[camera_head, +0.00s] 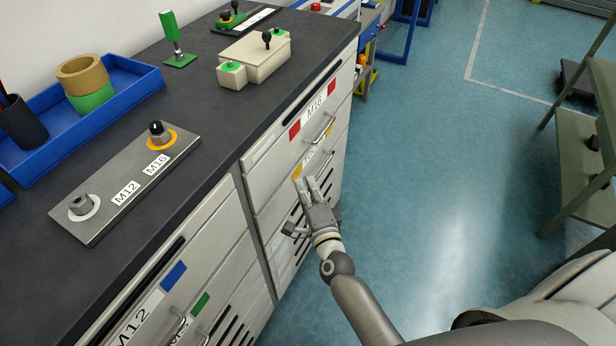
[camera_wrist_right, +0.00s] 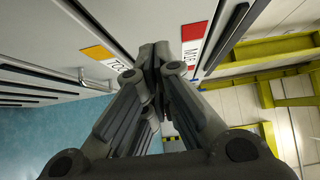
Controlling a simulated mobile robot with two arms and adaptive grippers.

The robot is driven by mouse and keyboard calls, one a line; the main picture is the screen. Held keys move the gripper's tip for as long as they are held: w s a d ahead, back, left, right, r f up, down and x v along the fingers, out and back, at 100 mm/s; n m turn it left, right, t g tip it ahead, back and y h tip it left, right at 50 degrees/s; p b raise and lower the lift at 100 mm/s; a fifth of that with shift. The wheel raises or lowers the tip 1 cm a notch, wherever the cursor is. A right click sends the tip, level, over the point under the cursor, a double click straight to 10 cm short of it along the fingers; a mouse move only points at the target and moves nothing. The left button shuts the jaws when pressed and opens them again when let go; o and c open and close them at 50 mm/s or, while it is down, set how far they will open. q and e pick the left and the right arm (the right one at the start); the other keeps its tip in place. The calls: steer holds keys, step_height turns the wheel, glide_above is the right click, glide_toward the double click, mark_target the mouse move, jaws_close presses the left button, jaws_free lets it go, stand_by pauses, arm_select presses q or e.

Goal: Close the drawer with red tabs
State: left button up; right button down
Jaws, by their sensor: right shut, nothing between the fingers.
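The drawer with red tabs (camera_head: 272,156) is the top drawer of the right-hand cabinet column in the head view. It has a label reading M16 between two red tabs and a bar handle. Its front looks close to flush; any small gap is hard to tell. A red tab (camera_wrist_right: 193,31) and part of its label show in the wrist view. My right gripper (camera_head: 304,184) is shut and empty, its fingertips at the yellow-tabbed drawer below; the wrist view shows the fingertips (camera_wrist_right: 155,50) between the two labels. My left gripper is not in view.
The yellow-tabbed drawer (camera_head: 297,171) sits just below. Blue- and green-tabbed drawers are at lower left. The dark countertop (camera_head: 200,97) holds a metal plate (camera_head: 128,183), a blue tray (camera_head: 140,83) and a beige box (camera_head: 258,58). Open floor (camera_head: 440,150) lies right, with green shelving (camera_head: 585,150) beyond.

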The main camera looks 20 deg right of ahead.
steer(key=s+a+b, duration=0.1)
steer(key=s, duration=0.6)
steer(key=s+a+f+n+g+y, duration=0.1)
steer(key=s+f+n+g, duration=0.3)
steer(key=f, duration=0.7)
steer(key=s+a+f+n+g+y, duration=0.15)
steer(key=s+f+n, duration=0.35)
steer(key=f, duration=0.5)
steer(key=s+a+f+n+g+y, duration=0.1)
steer(key=s+f+n+g, duration=0.35)
steer(key=f, duration=0.65)
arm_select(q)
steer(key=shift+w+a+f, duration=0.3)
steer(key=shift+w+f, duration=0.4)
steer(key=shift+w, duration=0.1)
arm_select(e)
steer(key=s+d+f+n+g, duration=0.2)
steer(key=s+f, duration=0.3)
steer(key=s, duration=0.3)
steer(key=s+d+f+n+g+h, duration=0.1)
steer(key=s+d+f+n+g, duration=0.1)
steer(key=s+f, duration=0.3)
steer(key=s+d+f+n+g+h, duration=0.1)
steer(key=s+d+f+n+g, duration=0.2)
steer(key=s, duration=0.9)
steer(key=shift+d+f+n, duration=0.45)
steer(key=shift+d+f, duration=0.35)
steer(key=shift+f, duration=0.15)
steer(key=shift+s, duration=0.1)
